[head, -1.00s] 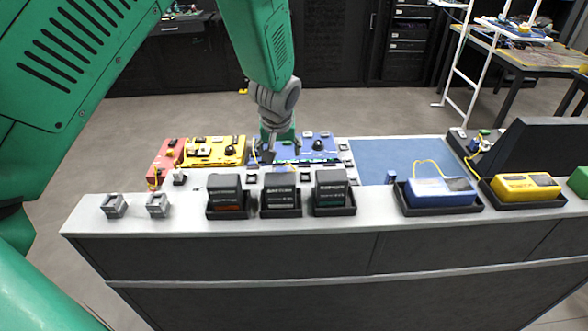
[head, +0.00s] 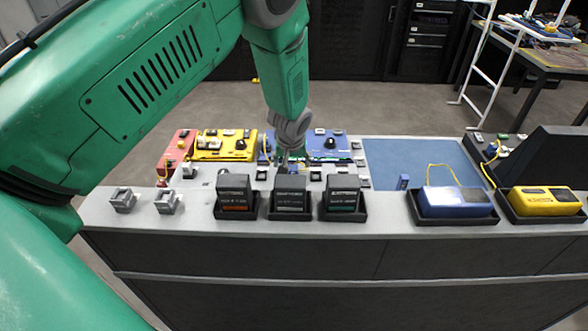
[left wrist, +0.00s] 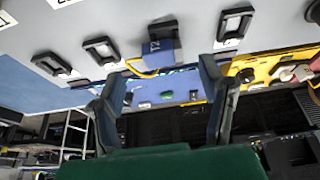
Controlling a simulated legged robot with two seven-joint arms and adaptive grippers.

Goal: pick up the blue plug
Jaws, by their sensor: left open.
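The blue plug (left wrist: 163,38) shows in the left wrist view as a dark blue block with pale marking and a yellow cable at its lower end. It lies just beyond the gap between my left gripper's (left wrist: 162,74) two fingers. The fingers are spread and nothing is held between them. In the head view my left gripper (head: 291,158) reaches down over the grey worktop in front of the blue box (head: 327,146), and it mostly hides the plug there. My right gripper is not in view.
Three black modules in trays (head: 289,195) stand between my left gripper and the front edge. A yellow box (head: 222,146) and red box (head: 176,151) are at the left back. A blue mat (head: 425,163), blue device (head: 455,201) and yellow device (head: 545,202) are at the right.

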